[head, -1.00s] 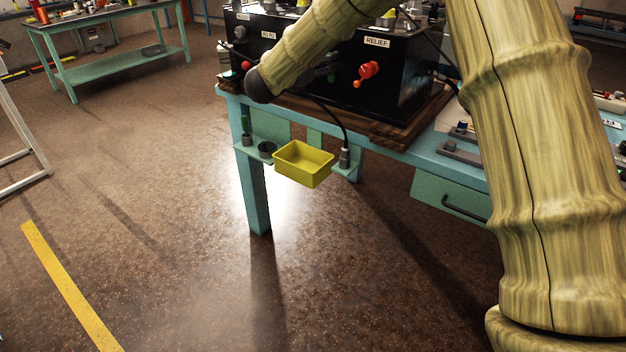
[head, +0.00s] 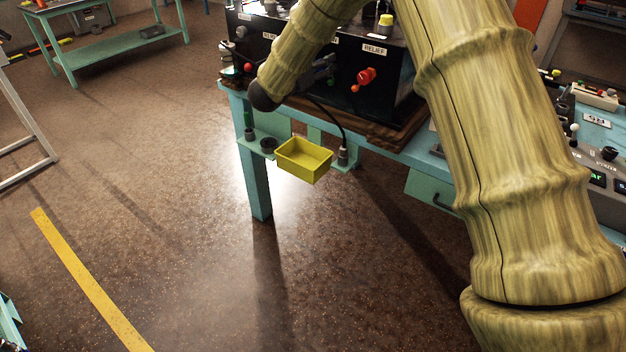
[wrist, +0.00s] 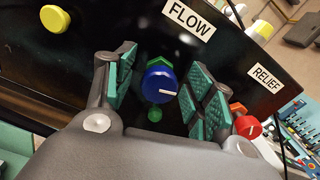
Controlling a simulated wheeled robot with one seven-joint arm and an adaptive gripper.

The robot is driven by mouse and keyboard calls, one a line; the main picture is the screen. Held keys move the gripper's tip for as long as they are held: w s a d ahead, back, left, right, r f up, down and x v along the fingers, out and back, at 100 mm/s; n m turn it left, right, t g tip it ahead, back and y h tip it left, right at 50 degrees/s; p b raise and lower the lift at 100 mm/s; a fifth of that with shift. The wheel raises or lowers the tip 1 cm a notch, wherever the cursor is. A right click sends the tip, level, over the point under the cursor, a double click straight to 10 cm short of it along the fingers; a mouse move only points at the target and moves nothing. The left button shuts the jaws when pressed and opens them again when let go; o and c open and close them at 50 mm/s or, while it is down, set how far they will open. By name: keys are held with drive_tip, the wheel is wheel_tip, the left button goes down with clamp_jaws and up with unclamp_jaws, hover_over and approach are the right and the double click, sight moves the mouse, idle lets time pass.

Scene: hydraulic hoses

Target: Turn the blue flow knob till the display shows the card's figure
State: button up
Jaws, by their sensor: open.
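In the wrist view the blue flow knob (wrist: 160,84) sits on the black panel under the FLOW label (wrist: 189,17). It has a white pointer mark turned towards the right. My gripper (wrist: 158,88) is open, with its green-padded fingers on either side of the knob and apart from it. In the head view my arm hides the blue knob; a dark part of my gripper (head: 318,72) shows beside the panel. I cannot make out the display's figure or the card.
The red relief knob (head: 366,76) is right of my gripper; it also shows in the wrist view (wrist: 246,127). A yellow knob (wrist: 54,18) is at upper left. A yellow bin (head: 304,160) hangs on the bench front. The floor (head: 180,260) before the bench is clear.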

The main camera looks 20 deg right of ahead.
drive_tip(key=shift+r+p, duration=0.2)
drive_tip(key=shift+p, duration=0.1)
drive_tip(key=b+v, duration=0.4)
drive_tip(key=v, duration=0.7)
drive_tip(key=s+f+n+y+p, duration=0.2)
drive_tip(key=s+f+n+y, duration=0.2)
drive_tip(key=f+n, duration=0.7)
drive_tip(key=s+d+f+n+y+p, duration=0.1)
drive_tip(key=s+f+n+y+p, duration=0.2)
drive_tip(key=f+n, duration=0.8)
drive_tip(key=shift+s+d+f+n+y+p, duration=0.35)
drive_tip(key=shift+s+f+y, duration=0.75)
drive_tip(key=shift+s+f, duration=1.85)
drive_tip(key=shift+w+f, duration=0.7)
